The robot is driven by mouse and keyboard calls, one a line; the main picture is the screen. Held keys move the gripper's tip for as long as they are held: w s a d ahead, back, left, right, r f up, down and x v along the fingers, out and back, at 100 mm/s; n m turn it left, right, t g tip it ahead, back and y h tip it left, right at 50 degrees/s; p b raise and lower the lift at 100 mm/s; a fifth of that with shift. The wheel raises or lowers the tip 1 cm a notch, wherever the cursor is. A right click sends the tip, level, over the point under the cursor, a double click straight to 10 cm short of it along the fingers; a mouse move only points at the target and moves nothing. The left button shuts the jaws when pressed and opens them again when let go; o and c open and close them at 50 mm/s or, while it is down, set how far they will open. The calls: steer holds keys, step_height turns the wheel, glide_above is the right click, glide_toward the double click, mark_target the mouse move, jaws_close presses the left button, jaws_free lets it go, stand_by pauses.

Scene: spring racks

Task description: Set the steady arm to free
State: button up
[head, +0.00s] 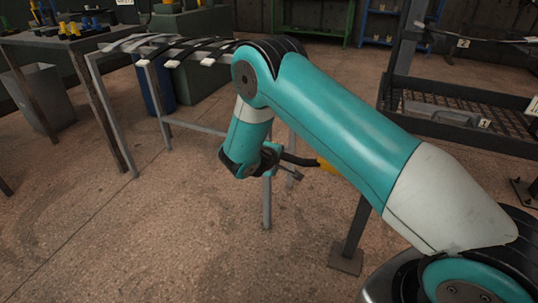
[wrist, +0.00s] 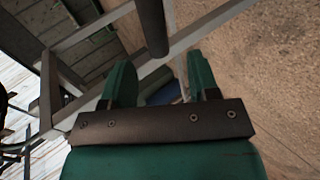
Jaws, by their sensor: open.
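My gripper (wrist: 162,75) is open, with its two green fingers apart and nothing held between them in the wrist view. A dark round bar (wrist: 152,28) comes down from the top edge and its end lies in line with the gap between the fingers; I cannot tell its distance. In the head view my gripper (head: 287,168) is at the lower end of my arm, partly hidden by it. A dark bar (head: 301,160) with a yellow part (head: 326,166) shows just right of it, partly behind my arm. I cannot tell for certain whether this is the steady arm, or its setting.
A grey metal frame (head: 105,110) carries several dark leaf strips with pale ends. A dark rack (head: 465,130) with number tags stands at right. A table (head: 50,38) and a grey bin (head: 45,98) are at left. The floor in front is clear.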

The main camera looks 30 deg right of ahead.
steer(key=p+v, duration=0.1)
steer(key=v, duration=0.7)
steer(key=shift+s, duration=0.15)
steer(key=s+a+r+g+y, duration=0.2)
steer(key=s+a+r+y, duration=0.25)
steer(key=s+r, duration=0.5)
steer(key=s+a+r+g+y, duration=0.35)
steer(key=s+a+r, duration=0.2)
steer(key=s, duration=0.65)
steer(key=s+a+r+g+y, duration=0.2)
steer(key=s+a+r+y, duration=0.25)
steer(key=s+r, duration=0.55)
step_height(320, 180, up, 24)
steer(key=p, duration=2.6)
steer(key=shift+s+d, duration=0.45)
steer(key=shift+d, duration=0.05)
steer(key=shift+c, duration=0.5)
